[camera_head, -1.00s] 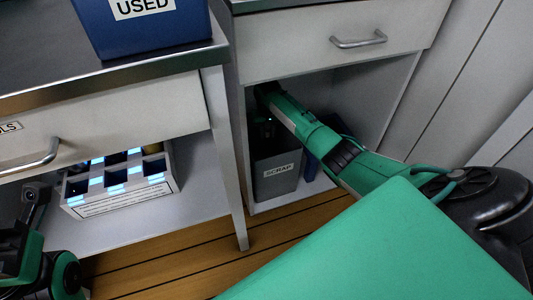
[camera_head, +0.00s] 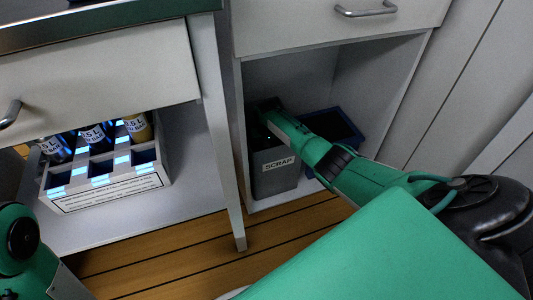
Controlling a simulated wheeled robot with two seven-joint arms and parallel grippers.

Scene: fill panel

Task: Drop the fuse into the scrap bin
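The grey scrap bin (camera_head: 275,172), labelled SCRAP, stands in the open cabinet under the drawer. My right arm reaches into the cabinet, and its gripper end (camera_head: 266,106) is over the bin's opening. The fingertips are dark and mostly hidden, so I cannot tell whether they are open or shut. The fuse does not show in view. My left arm shows at the lower left edge, but its gripper is out of frame.
A blue bin (camera_head: 334,128) stands right of the scrap bin. A white crate (camera_head: 110,192) with several bottles sits on the shelf at left. A table leg (camera_head: 236,205) stands between. The cabinet walls and drawer (camera_head: 340,25) enclose my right arm.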

